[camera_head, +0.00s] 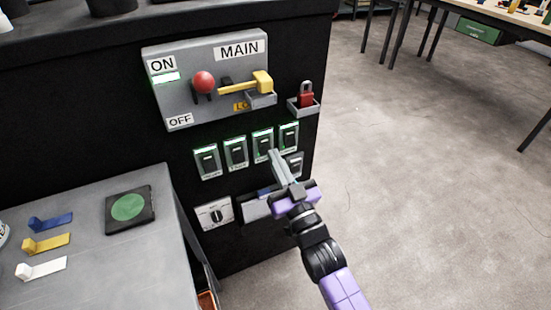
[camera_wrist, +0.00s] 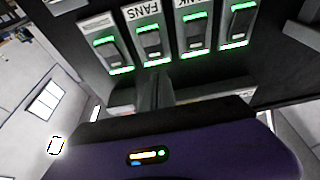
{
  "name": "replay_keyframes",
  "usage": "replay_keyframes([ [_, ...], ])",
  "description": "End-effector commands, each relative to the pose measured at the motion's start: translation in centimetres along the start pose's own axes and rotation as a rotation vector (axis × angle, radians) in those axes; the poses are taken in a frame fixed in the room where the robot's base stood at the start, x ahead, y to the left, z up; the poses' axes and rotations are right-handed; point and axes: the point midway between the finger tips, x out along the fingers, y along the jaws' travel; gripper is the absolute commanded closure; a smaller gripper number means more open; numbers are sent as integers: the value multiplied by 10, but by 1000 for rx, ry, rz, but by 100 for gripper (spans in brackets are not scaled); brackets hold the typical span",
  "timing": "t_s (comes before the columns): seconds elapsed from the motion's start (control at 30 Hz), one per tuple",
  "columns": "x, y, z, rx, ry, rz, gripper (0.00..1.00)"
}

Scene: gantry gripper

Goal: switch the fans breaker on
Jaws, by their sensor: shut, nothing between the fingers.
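The fans breaker (camera_wrist: 150,40) is second from left in the upside-down wrist view, under the label FANS; I take it as the third of the row (camera_head: 263,141) in the head view. It is a black rocker in a pale frame with lit green strips at both ends. My gripper (camera_head: 273,153) is shut and empty, its tips just below this breaker in the head view. The fingers also show in the wrist view (camera_wrist: 154,84), close to the breaker's edge. Whether they touch it I cannot tell. Its label is partly hidden by the fingers in the head view.
Neighbouring breakers (camera_head: 236,153) also show green. Above is the MAIN panel (camera_head: 185,105) with a red knob (camera_head: 204,82) and yellow handle (camera_head: 262,82). A red padlock (camera_head: 306,96) sits right. A rotary switch (camera_head: 217,212) is below. A grey bench (camera_head: 95,225) stands left; floor right is clear.

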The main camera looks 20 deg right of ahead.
Motion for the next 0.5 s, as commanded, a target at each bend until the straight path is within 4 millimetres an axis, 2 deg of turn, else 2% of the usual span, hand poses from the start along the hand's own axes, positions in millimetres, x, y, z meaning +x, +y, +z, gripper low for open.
replay_keyframes([
  [0.27,-31,1,-10,-1,-2,1,100],
  [0.5,-66,0,-22,1,-3,1,100],
])
